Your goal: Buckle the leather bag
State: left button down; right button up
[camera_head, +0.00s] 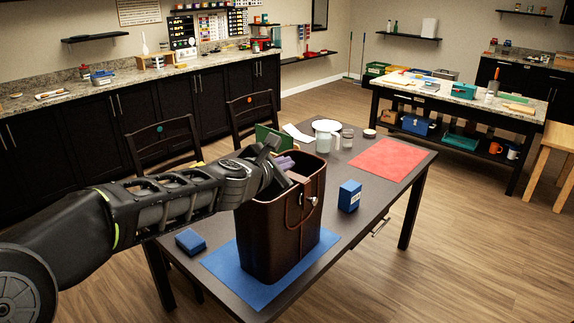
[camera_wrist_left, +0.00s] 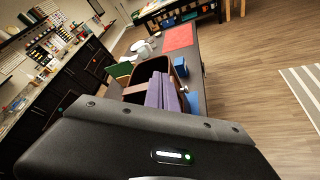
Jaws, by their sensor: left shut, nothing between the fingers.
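The dark brown leather bag (camera_head: 268,238) stands upright on a blue mat (camera_head: 222,262) at the near end of the table, its top open. A strap with a small metal clasp (camera_head: 313,201) shows on its right side; I cannot tell whether it is fastened. My left gripper (camera_head: 276,160) is shut and empty over the left part of the bag's mouth and hides part of the rim. Something purple (camera_head: 285,164) shows at the mouth; it also shows in the left wrist view (camera_wrist_left: 165,95), in front of the bag. My right gripper is not in view.
A blue box (camera_head: 349,196) stands right of the bag, and a smaller blue block (camera_head: 190,241) lies left of it. Behind are a green item (camera_head: 268,138), jars (camera_head: 323,142), a white plate (camera_head: 326,125) and a red mat (camera_head: 389,159). The table's right front is clear.

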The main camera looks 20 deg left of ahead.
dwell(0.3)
pick_arm(q)
jog(key=s+d+f+m+g, duration=0.25)
jog(key=f+m, duration=0.35)
jog(key=f, duration=0.5)
jog(key=s+d+f+m+g, duration=0.1)
jog(key=s+d+f+m, duration=0.25)
jog(key=f+m, duration=0.55)
jog(key=s+d+f+m+g, duration=0.2)
jog(key=s+f+m, duration=0.15)
jog(key=f, duration=0.95)
jog(key=s+d+f+m+g+h, duration=0.1)
jog(key=s+d+f+m+g, duration=0.2)
jog(key=s+f, duration=0.7)
jog(key=s+d+f+m+g+h, duration=0.1)
jog(key=s+d+f+m+g, duration=0.2)
jog(key=s+f, duration=0.8)
jog(key=s+d+g, duration=0.2)
jog(key=s+d, duration=0.1)
jog(key=s, duration=0.4)
jog(key=shift+s+m+h, duration=0.35)
jog(key=shift+s+h, duration=0.05)
